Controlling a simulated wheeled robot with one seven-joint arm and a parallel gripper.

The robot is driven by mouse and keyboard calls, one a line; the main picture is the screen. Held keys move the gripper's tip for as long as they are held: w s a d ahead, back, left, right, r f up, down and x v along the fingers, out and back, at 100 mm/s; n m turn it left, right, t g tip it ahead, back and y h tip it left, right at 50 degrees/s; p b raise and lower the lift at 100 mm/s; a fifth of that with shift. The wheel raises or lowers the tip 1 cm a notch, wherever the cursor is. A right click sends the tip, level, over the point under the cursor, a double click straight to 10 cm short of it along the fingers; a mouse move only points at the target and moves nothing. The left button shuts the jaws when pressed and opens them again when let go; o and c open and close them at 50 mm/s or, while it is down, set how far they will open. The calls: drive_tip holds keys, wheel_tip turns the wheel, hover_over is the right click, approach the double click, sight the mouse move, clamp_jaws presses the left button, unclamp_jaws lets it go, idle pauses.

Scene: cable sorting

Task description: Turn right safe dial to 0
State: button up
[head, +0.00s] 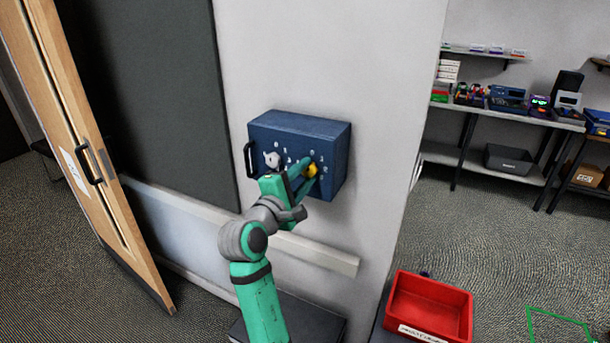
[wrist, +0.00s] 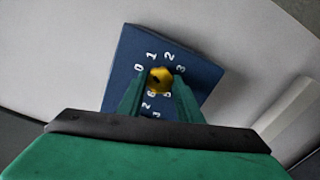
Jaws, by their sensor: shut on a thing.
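A blue safe box (head: 335,160) is fixed to the pale wall, with a black handle (head: 249,158) at its left edge. Its left dial (head: 272,159) is light grey. The right dial (head: 311,171) is yellow, and it also shows in the wrist view (wrist: 159,80), ringed by white digits. The 0 (wrist: 138,68) is at the upper left of that dial in the wrist view. My gripper (head: 306,172) is shut on the yellow dial, with a finger on either side of it in the wrist view (wrist: 159,88). The dial's exact pointing direction is too small to tell.
A red bin (head: 428,307) stands at the lower right. A wooden door (head: 75,130) is at the left. Shelves with several devices (head: 500,100) stand at the back right. A white rail (head: 310,252) runs along the wall below the safe.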

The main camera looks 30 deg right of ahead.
drive_tip(key=n, duration=0.5)
drive_tip(key=shift+a+n, duration=0.1)
drive_tip(key=shift+n, duration=0.3)
idle(0.4)
drive_tip(key=o, duration=1)
drive_tip(key=shift+o, duration=0.2)
drive_tip(key=v, duration=1)
drive_tip(key=shift+s+a, duration=0.2)
drive_tip(key=shift+a, duration=0.1)
